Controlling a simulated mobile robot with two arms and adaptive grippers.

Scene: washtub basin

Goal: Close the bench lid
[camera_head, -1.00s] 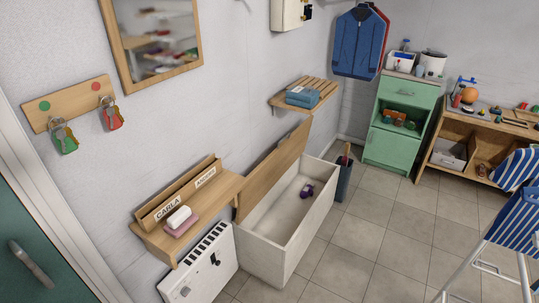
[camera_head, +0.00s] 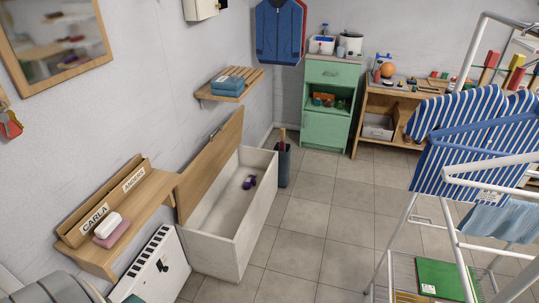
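The storage bench (camera_head: 256,221) stands against the left wall, a pale box with a wooden lid (camera_head: 212,160). The lid is open, raised and leaning back toward the wall. A small purple item (camera_head: 249,182) lies on the bench floor inside. Neither of my grippers can be seen. A grey rounded shape shows at the bottom left corner, and I cannot tell what it is.
A wooden wall shelf (camera_head: 125,232) with name labels and a heater (camera_head: 153,272) are left of the bench. A dark bin (camera_head: 284,167) stands at its far end. A white drying rack (camera_head: 405,225) with striped cloth fills the right. Tiled floor (camera_head: 310,230) between is clear.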

